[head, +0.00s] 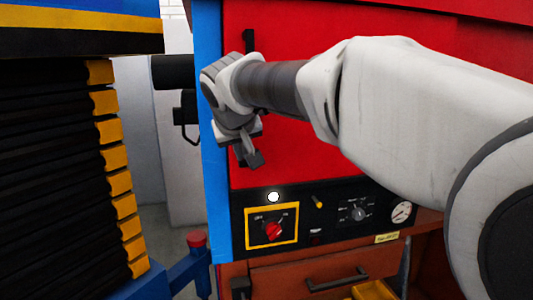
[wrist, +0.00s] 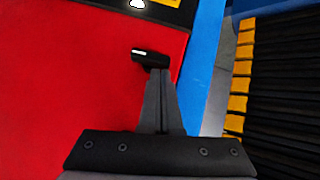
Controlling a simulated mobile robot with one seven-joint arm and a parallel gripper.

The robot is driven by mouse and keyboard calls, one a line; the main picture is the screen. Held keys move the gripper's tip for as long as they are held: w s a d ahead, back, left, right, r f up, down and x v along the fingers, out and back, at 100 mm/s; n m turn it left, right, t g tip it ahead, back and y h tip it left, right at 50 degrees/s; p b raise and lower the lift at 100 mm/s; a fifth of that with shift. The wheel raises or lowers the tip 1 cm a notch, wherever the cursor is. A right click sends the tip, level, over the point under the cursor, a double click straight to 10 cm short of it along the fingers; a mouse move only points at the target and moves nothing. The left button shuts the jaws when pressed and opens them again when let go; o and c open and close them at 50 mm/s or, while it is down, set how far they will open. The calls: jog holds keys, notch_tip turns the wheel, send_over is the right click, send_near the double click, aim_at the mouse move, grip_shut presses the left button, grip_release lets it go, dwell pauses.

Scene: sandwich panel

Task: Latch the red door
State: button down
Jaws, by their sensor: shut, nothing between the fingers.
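The red door (head: 330,140) fills the upper front of the cabinet and looks flush with its blue side frame (head: 213,150). My gripper (head: 246,148) is in front of the door's left edge. Its fingers are together with nothing between them. In the wrist view, a short black latch handle (wrist: 147,55) lies on the door near the blue edge, just beyond my fingertips (wrist: 160,72). I cannot tell whether the fingertips touch it. In the head view, my gripper partly hides this area. A black upright bar (head: 249,41) is higher on the door's left edge.
Below the door is a black control panel (head: 335,240) with a red knob (head: 274,230), dials and a lit white lamp (head: 273,197). A drawer (head: 300,275) is under it. A black stack with yellow edges (head: 60,170) stands close on the left, leaving a narrow gap.

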jog(key=n+h+b, duration=0.1)
jog(key=b, duration=0.1)
jog(key=a+f+n+t+h+b, duration=0.1)
jog(key=h, duration=0.1)
jog(key=f+t+h+b, duration=0.1)
jog(key=b, duration=0.1)
jog(key=shift+s+a+f+n+h+b, duration=0.2)
jog(key=shift+s+a+n+h+b, duration=0.1)
jog(key=shift+n, duration=0.1)
jog(key=f+n+t+h+b, duration=0.1)
jog(key=b, duration=0.1)
jog(key=n+t+h+b, duration=0.1)
jog(key=h+b, duration=0.1)
jog(key=b, duration=0.1)
jog(key=shift+a+f+n+t, duration=0.1)
jog(key=shift+f+n+t, duration=0.3)
jog(key=shift+f+n+t+h+b, duration=0.2)
jog(key=shift+n+t+h+b, duration=0.3)
jog(key=shift+b, duration=0.35)
jog(key=shift+r, duration=0.1)
